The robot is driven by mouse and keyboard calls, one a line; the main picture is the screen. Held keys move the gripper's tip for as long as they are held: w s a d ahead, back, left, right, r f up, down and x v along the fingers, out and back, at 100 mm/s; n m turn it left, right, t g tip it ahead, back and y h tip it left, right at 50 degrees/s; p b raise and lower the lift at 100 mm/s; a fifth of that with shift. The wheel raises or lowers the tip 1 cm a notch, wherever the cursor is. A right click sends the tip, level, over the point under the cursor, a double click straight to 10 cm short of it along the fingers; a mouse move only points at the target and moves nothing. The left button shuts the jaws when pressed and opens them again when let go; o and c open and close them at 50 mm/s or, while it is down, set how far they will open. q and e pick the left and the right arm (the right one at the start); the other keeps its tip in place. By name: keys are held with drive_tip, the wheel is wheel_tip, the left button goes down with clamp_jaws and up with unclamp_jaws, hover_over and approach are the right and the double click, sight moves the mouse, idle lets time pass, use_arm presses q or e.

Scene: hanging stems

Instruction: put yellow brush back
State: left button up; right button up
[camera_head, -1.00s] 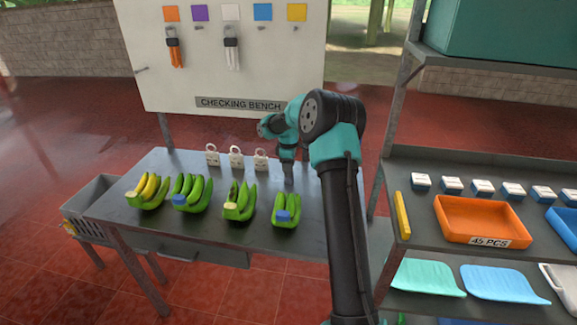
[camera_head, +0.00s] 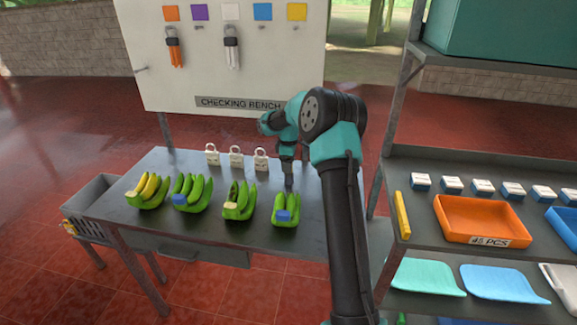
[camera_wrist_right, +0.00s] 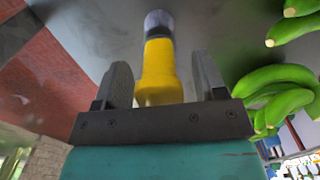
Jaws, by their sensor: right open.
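The yellow brush (camera_wrist_right: 158,75) lies between the two fingers of my right gripper (camera_wrist_right: 157,82) in the right wrist view. Its yellow handle is nearest the palm, with a dark band and a pale end beyond. The fingers are open, with a gap on each side of the handle. In the head view my right gripper (camera_head: 288,183) points down over the bench's right back part, and I cannot make out the brush there. The white board (camera_head: 225,75) carries a yellow square (camera_head: 297,12) with a bare hook under it. My left gripper is not in view.
An orange brush (camera_head: 175,50) and a white brush (camera_head: 232,50) hang on the board. Several banana bunches (camera_head: 238,202) line the bench front, close to my right gripper. Padlocks (camera_head: 236,157) stand behind them. A shelf with an orange tray (camera_head: 485,220) stands right.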

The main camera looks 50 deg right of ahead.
wheel_tip(320, 180, up, 11)
idle(0.4)
idle(0.5)
